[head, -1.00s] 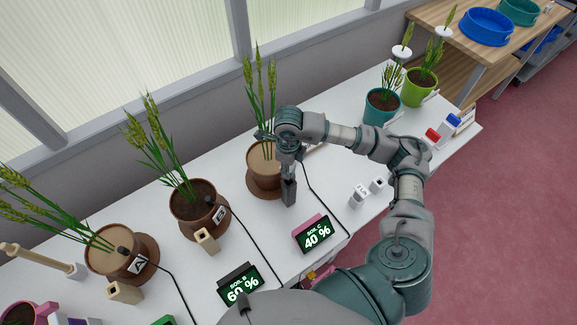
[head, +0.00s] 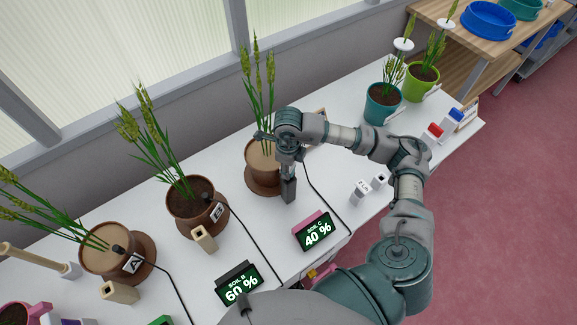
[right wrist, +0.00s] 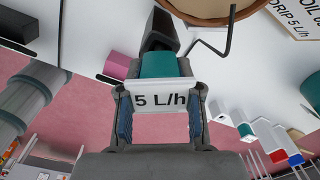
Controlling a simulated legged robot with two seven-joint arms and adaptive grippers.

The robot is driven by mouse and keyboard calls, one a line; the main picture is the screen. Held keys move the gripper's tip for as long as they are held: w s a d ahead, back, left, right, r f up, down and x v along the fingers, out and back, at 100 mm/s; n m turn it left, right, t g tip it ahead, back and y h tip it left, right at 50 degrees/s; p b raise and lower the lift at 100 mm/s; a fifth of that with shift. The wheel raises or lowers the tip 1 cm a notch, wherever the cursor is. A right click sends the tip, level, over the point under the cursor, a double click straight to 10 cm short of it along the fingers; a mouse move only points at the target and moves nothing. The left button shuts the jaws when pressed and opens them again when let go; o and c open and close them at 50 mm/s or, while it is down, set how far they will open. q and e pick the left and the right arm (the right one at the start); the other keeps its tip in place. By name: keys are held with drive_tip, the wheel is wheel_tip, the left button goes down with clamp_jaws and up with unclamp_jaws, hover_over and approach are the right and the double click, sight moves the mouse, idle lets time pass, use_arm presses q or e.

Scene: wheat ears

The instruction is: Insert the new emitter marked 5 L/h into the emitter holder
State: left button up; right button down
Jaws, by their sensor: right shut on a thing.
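The new emitter (right wrist: 161,66) has a teal body and a white plate marked 5 L/h. In the right wrist view my right gripper (right wrist: 160,122) is shut on it, with a finger on each side of the plate. The emitter's teal end meets a dark grey block, which appears to be the emitter holder (right wrist: 160,27). I cannot tell how deep it sits there. In the head view the dark block (head: 288,190) stands upright below my right gripper (head: 288,160), in front of the third brown pot (head: 262,178). The gripper hides the emitter there. My left gripper is out of view.
A pink-backed display (head: 315,232) reading SOIL C 40 % and a black cable lie near the block. A grey labelled piece (head: 359,192) stands to the right. Pots A (head: 105,250) and B (head: 192,212) stand left.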

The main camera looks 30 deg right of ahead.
drive_tip(key=shift+f+b, duration=1.15)
drive_tip(key=shift+f, duration=0.3)
drive_tip(key=c, duration=0.7)
unclamp_jaws()
drive_tip(key=shift+r, duration=0.1)
wheel_tip(320, 180, up, 12)
drive_tip(key=shift+f, duration=0.15)
